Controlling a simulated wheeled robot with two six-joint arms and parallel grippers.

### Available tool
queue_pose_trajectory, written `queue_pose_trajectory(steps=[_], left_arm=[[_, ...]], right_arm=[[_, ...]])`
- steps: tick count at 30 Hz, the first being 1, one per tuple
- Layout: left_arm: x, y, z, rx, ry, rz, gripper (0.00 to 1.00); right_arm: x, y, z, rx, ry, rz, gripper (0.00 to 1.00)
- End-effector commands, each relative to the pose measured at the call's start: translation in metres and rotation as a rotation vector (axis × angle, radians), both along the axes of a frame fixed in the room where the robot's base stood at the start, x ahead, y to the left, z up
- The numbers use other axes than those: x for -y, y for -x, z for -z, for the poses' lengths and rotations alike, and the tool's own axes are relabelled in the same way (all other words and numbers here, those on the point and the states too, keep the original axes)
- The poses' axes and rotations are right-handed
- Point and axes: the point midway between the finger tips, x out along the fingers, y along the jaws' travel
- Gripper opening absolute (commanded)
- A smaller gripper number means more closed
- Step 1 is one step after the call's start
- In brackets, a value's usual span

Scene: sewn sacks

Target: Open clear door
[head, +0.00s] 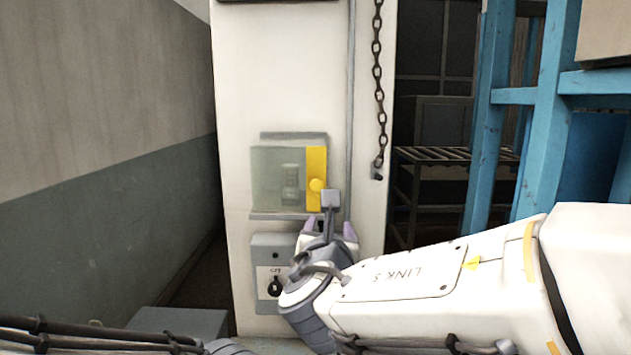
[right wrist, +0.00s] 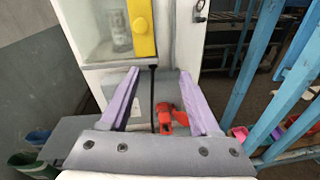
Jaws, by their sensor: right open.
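The clear door (head: 277,178) is a see-through panel on a small box on the white pillar, and it looks shut. A yellow strip (head: 316,165) with a round yellow knob (head: 316,185) runs down its right edge. The strip and knob also show at the top of the right wrist view (right wrist: 141,28). A pale jar-like object (head: 290,184) stands behind the panel. My right gripper (head: 329,226) is just below the knob, its purple fingers apart and empty. In the right wrist view the fingers (right wrist: 159,72) are spread below the strip, not touching it. My left gripper is not in view.
A grey box with a black knob (head: 274,287) is under the clear-door box. A red part (right wrist: 170,118) shows between my fingers in the right wrist view. A chain (head: 377,90) hangs at right, beside a blue frame (head: 545,100). A wall stands left.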

Motion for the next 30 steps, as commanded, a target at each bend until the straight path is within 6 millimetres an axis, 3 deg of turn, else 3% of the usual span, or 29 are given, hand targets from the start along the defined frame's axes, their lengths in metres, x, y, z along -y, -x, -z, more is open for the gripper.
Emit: queue_pose_trajectory(steps=[1,6,11,21,30], left_arm=[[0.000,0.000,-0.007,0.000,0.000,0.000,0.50],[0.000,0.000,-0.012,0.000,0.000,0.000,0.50],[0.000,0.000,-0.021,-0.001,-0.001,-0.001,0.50],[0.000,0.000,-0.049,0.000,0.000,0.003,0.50],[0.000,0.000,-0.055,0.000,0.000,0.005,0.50]], right_arm=[[-0.008,-0.003,-0.016,0.033,0.055,-0.031,0.63],[-0.021,-0.010,-0.035,0.093,0.147,-0.080,0.63],[-0.021,-0.031,-0.036,0.094,0.154,-0.080,0.63],[-0.020,-0.091,-0.036,0.092,0.151,-0.081,0.63],[-0.020,-0.111,-0.034,0.094,0.148,-0.081,0.63]])
